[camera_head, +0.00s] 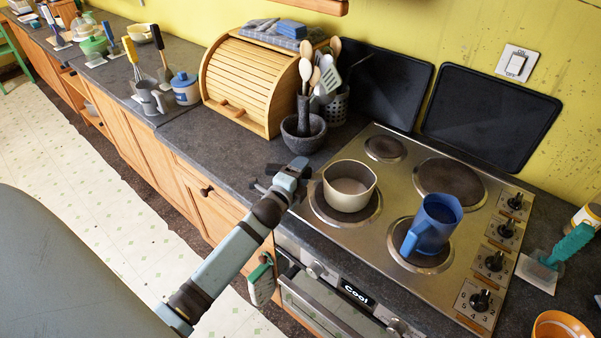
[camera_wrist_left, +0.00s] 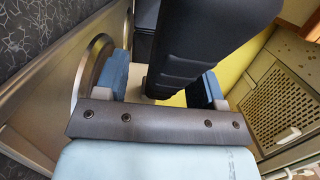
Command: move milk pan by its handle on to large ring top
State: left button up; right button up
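The cream milk pan (camera_head: 349,187) stands upright on the front-left ring of the steel hob (camera_head: 400,159). The large dark ring (camera_head: 450,178) at the back right is bare. My left gripper (camera_head: 284,172) is just left of the pan, at the pan's handle side, over the counter edge. In the left wrist view, a thick dark handle (camera_wrist_left: 200,45) passes between the two blue finger pads. The fingers are apart, and a gap shows between the left pad and the handle. In the head view the gripper mostly hides the handle. My right gripper is out of view.
A blue jug (camera_head: 433,223) stands on the front-right ring, close to the pan. The small back-left ring (camera_head: 385,149) is bare. A stone mortar (camera_head: 303,133) with a pestle stands behind my left gripper, near the wooden bread bin (camera_head: 250,85). Knobs (camera_head: 494,261) line the hob's right side.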

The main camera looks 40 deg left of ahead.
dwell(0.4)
pick_arm(q)
jog(key=shift+s+p, duration=0.3)
jog(key=shift+s, duration=0.6)
jog(key=shift+s+d, duration=0.15)
jog(key=shift+s, duration=0.85)
jog(key=shift+s+d+p, duration=0.2)
jog(key=shift+s+p, duration=0.45)
jog(key=shift+s, duration=1.45)
